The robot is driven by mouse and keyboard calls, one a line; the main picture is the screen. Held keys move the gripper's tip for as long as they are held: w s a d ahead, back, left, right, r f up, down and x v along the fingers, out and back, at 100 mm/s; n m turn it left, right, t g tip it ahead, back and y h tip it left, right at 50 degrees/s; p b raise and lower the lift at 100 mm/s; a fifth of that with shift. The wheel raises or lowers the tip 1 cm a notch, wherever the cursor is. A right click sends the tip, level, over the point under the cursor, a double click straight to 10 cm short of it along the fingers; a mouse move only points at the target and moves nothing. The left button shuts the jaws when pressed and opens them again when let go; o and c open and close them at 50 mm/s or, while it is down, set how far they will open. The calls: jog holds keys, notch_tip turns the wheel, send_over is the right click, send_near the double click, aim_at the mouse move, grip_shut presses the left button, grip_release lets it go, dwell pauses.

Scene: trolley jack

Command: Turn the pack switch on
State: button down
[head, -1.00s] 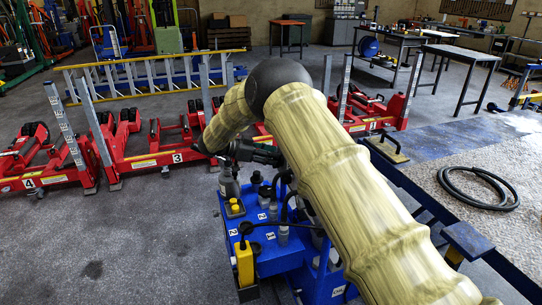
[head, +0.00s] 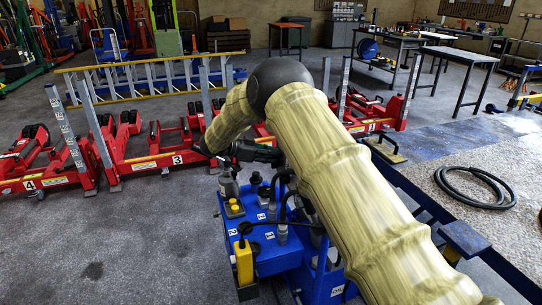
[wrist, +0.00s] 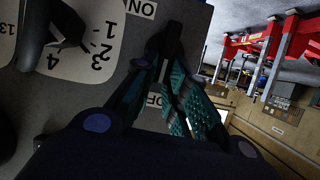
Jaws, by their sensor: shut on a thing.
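The wrist view shows a grey panel (wrist: 195,12) tilted and upside down, with an ON label (wrist: 140,8) at the top and a partly hidden OFF label (wrist: 153,99) below. My gripper (wrist: 165,62) has its teal-padded fingers closed together on a dark piece, the pack switch (wrist: 172,36), between the labels. The fingers hide much of it, so its exact setting is unclear.
A black knob (wrist: 45,32) on a white numbered dial (wrist: 92,62) sits left of the fingers. A yellow pendant (head: 244,262) hangs on the blue unit. Red jacks (head: 150,160) stand behind, and a workbench (head: 440,180) with a black hose (head: 476,187) is at the right.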

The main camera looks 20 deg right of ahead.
aim_at(280, 163)
jog(key=m+t, duration=0.1)
jog(key=s+f+m+t+b, duration=0.1)
jog(key=m, duration=0.1)
jog(key=shift+s, duration=0.25)
jog(key=m+t+b, duration=0.1)
jog(key=m+b, duration=0.1)
jog(key=s+f+m+t+b, duration=0.1)
jog(key=m+b, duration=0.1)
jog(key=shift+f+t+h, duration=0.1)
jog(key=shift+t+h, duration=0.3)
jog(key=m+b, duration=0.1)
jog(key=m+t+b, duration=0.1)
jog(key=b, duration=0.1)
jog(key=f+m+h+b, duration=0.1)
jog(key=shift+s+m+b, duration=0.25)
jog(key=shift+m+b, duration=0.05)
jog(key=shift+m, duration=0.1)
jog(key=shift+f+m+t+h+b, duration=0.15)
jog(key=shift+m+t+h+b, duration=0.3)
jog(key=shift+m+b, duration=0.65)
jog(key=shift+b, duration=0.35)
jog(key=c, duration=1.4)
grip_release()
jog(key=shift+c, duration=0.2)
